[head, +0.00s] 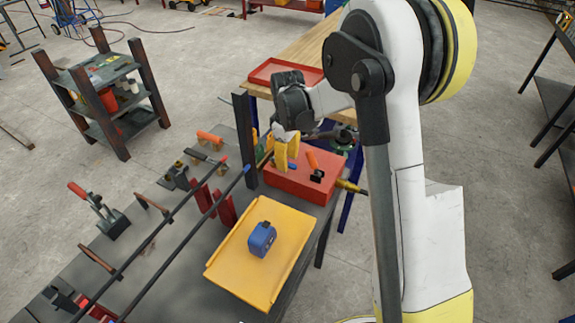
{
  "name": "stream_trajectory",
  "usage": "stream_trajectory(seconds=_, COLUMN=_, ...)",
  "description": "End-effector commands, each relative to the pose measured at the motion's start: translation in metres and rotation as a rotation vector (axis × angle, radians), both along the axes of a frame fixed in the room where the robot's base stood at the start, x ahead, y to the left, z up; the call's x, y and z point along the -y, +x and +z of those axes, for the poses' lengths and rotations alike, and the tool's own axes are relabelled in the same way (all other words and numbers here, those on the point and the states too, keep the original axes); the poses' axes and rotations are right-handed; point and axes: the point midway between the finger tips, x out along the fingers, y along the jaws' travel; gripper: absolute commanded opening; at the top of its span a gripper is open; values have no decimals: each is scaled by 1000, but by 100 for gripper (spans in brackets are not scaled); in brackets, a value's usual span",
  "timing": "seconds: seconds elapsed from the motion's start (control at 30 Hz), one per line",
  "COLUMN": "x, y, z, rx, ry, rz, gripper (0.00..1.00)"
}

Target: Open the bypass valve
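My white arm reaches over the workbench from the right. My gripper (286,154), with yellow finger parts, points down beside the red box (292,188) at the bench's far end. The finger parts overlap, so whether it is open or shut is unclear. I cannot make out a thing that is surely the bypass valve. An orange-handled black tool (314,167) sits on the red box. A dark round fitting (343,138) shows just behind the box, partly hidden by my arm. A brass-coloured piece (350,186) sticks out at the box's right side.
A yellow tray (225,268) holding a blue device (262,239) lies on the bench. Two long dark bars (165,225) run along it, with clamps and tools around. A dark upright post (244,138) stands close left of my gripper. A wooden table (302,52) with a red tray (272,72) is behind.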

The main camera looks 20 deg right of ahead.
Motion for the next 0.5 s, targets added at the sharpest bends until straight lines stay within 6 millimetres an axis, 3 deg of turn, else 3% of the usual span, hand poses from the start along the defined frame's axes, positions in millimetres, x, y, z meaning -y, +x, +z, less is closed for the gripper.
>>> stream_trajectory(seconds=0.37, x=0, y=0, z=-9, rx=0, ry=0, rz=0, gripper=38)
stream_trajectory(seconds=0.4, x=0, y=0, z=-9, rx=0, ry=0, rz=0, gripper=34)
stream_trajectory(seconds=0.5, x=0, y=0, z=-9, rx=0, ry=0, rz=0, gripper=3)
